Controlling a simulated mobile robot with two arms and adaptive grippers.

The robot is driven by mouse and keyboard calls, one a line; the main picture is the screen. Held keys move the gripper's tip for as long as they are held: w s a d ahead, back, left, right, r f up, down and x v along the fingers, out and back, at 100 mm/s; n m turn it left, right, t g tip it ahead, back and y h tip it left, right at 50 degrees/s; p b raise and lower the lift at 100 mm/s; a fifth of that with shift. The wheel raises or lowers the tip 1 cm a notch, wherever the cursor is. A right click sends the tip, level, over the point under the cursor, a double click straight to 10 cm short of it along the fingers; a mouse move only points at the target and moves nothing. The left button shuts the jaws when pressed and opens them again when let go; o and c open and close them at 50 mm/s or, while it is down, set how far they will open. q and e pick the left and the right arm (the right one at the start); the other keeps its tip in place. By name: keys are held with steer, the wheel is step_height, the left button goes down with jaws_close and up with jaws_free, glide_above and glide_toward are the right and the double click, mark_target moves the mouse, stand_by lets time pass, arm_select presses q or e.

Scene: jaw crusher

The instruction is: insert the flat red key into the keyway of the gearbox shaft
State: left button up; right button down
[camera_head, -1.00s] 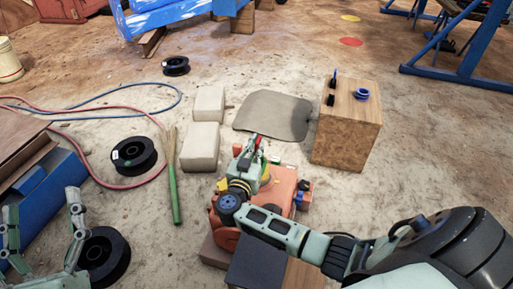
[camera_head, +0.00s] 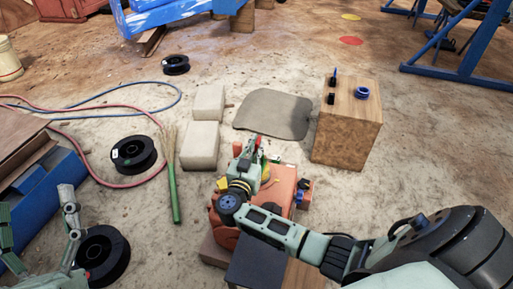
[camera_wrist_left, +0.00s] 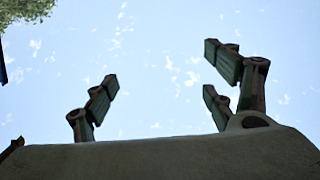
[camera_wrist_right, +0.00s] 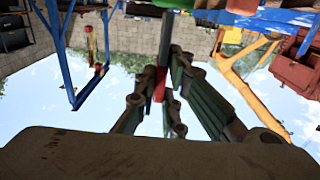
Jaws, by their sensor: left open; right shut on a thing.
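The flat red key (camera_wrist_right: 159,84) is a small red piece between the fingers of my right gripper (camera_wrist_right: 160,88) in the right wrist view. In the head view the key (camera_head: 257,141) shows as a small red tip at my right gripper (camera_head: 254,150), over the far side of the orange-red gearbox (camera_head: 284,187). The gripper covers much of the gearbox, and the shaft and its keyway cannot be made out. Whether the key touches the shaft cannot be told. My left gripper (camera_head: 38,208) is open and empty at the lower left; its spread fingers (camera_wrist_left: 162,75) show against sky.
A wooden box (camera_head: 346,138) with small black and blue parts on top stands right of the gearbox. Pale blocks (camera_head: 200,146), a grey mat (camera_head: 273,115), a green-handled broom (camera_head: 174,190) and black spools (camera_head: 134,154) lie around. Sandy floor between them is free.

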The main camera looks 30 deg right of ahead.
steer(key=shift+f, duration=0.55)
arm_select(q)
steer(key=shift+s+r+t+h, duration=0.5)
steer(key=shift+s+r+t, duration=0.25)
steer(key=shift+r, duration=0.3)
arm_select(e)
steer(key=shift+f, duration=0.1)
arm_select(q)
steer(key=shift+s+a+r+t+b, duration=0.1)
steer(key=shift+s+r+t+b, duration=0.3)
steer(key=shift+s, duration=0.2)
arm_select(e)
steer(key=shift+f, duration=0.3)
